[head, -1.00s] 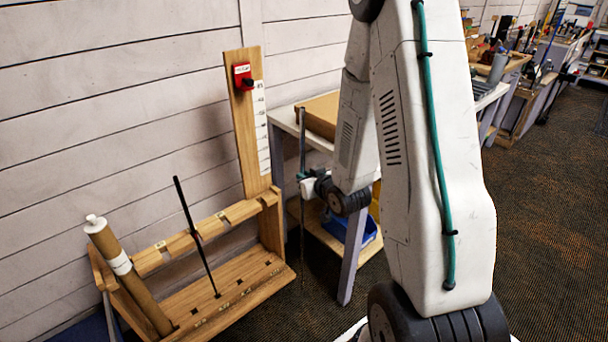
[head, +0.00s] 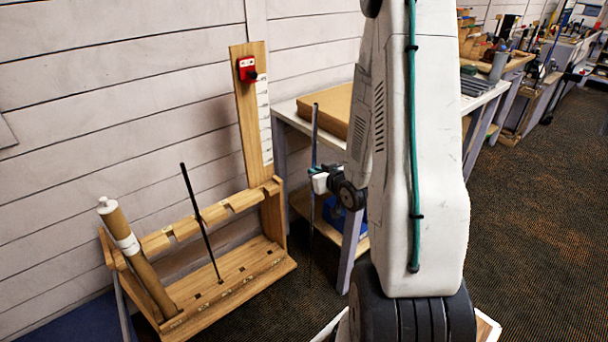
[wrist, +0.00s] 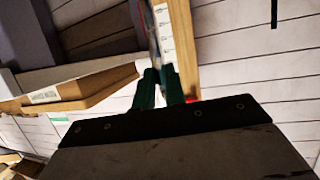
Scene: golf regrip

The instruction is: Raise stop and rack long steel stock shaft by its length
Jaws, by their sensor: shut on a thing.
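My gripper (head: 317,172) is shut on a long thin steel shaft (head: 314,128), held upright just right of the wooden rack. In the wrist view the green fingers (wrist: 158,88) close around the shaft (wrist: 153,42). The rack (head: 235,286) has a notched upper rail and a slotted base. Its tall board (head: 246,120) carries a white marked scale (head: 265,122) and a red stop (head: 247,69) near the top. A dark shaft (head: 200,218) stands tilted in the rack. The held shaft's lower end is hard to make out against the carpet.
A cardboard tube (head: 140,262) with a white cap leans at the rack's left end. A workbench (head: 288,110) with a cardboard box (head: 330,106) stands behind my gripper, a blue bin (head: 336,213) below. Open carpet (head: 530,230) lies to the right.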

